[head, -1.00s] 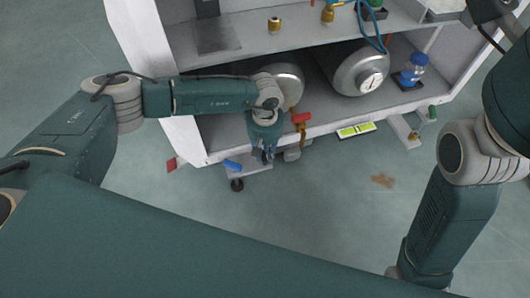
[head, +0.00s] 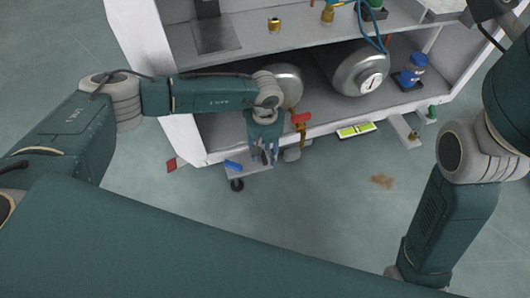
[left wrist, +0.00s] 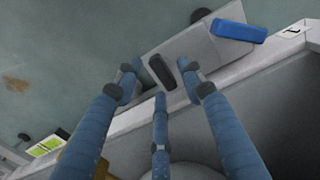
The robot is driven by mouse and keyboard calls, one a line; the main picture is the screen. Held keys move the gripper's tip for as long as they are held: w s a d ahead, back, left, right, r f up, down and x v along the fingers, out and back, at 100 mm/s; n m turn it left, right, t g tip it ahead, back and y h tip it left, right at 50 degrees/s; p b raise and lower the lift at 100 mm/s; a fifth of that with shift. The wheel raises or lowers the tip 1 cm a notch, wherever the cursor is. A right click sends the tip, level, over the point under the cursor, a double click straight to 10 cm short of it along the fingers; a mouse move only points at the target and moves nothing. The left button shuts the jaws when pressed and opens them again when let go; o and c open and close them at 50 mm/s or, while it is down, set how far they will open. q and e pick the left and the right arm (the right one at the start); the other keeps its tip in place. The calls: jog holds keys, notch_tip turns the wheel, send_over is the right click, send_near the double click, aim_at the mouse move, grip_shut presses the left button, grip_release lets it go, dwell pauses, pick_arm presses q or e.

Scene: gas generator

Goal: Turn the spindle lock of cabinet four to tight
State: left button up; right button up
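My left gripper (head: 264,154) is at the front edge of the cabinet's lower shelf, above a small grey plate (head: 254,172). In the left wrist view its three blue fingers (left wrist: 160,84) are spread apart, so it is open. A short black bar (left wrist: 162,72), which may be the spindle lock's handle, lies on the grey plate between the fingertips. I cannot tell whether the fingers touch it. A blue piece (left wrist: 239,31) sits on the plate to its right; it also shows in the head view (head: 232,165). My right gripper is not in view.
The white cabinet (head: 150,60) holds two metal tanks (head: 362,70). A red-handled valve (head: 301,118) stands close right of my left gripper. A yellow-green level (head: 356,130) and another plate (head: 404,131) are further right along the edge. The floor in front is mostly clear.

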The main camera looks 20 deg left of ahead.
aim_at(265, 156)
pick_arm(q)
notch_tip(265, 156, up, 11)
jog(key=shift+r, duration=0.2)
dwell(0.6)
